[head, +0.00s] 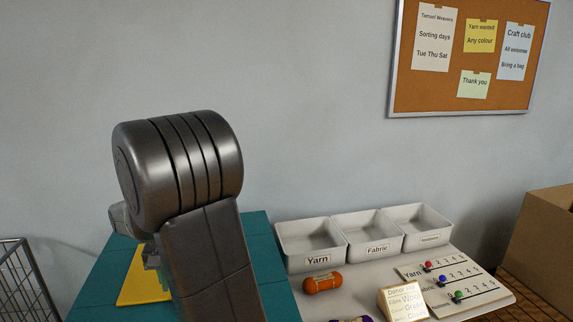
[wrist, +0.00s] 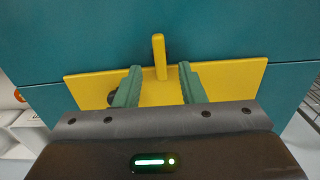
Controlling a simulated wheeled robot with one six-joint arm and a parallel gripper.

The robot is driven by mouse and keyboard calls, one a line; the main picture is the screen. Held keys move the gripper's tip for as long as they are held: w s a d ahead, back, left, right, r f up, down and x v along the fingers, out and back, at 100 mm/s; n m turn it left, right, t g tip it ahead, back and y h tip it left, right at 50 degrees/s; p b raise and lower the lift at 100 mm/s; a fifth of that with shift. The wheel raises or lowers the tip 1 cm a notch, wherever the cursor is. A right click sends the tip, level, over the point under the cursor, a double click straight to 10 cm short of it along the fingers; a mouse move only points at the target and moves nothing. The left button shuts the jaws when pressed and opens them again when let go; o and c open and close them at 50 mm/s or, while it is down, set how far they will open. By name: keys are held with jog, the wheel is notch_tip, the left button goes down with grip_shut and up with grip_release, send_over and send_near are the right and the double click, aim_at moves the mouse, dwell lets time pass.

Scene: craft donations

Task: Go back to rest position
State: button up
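My gripper (wrist: 160,70) shows in the wrist view with its two green fingers apart and nothing held between them. Ahead of the fingers is a flat yellow panel (wrist: 230,80) with an upright yellow bar (wrist: 159,55), against a teal surface (wrist: 60,35). A dark round part shows beside the left finger. In the head view my arm hides most of the gripper. The yellow panel (head: 140,285) shows beside it on the teal surface (head: 258,250). Whether the fingers touch the panel cannot be told.
Empty white bins labelled Yarn (head: 318,262), Fabric (head: 375,250) and one unreadable (head: 430,239) stand on a pale table.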

notch_tip(320, 180, down, 5)
jog(key=shift+r, duration=0.1)
jog(key=shift+r, duration=0.1)
dwell(0.4)
notch_tip(320, 180, up, 13)
notch_tip(320, 180, down, 14)
jog(key=shift+r, duration=0.2)
jog(key=shift+r+n, duration=0.15)
jog(key=shift+n, duration=0.25)
jog(key=shift+d+n, duration=0.1)
jog(key=shift+n, duration=0.7)
jog(key=n, duration=0.5)
jog(key=shift+w+d, duration=0.1)
jog(key=shift+r, duration=0.1)
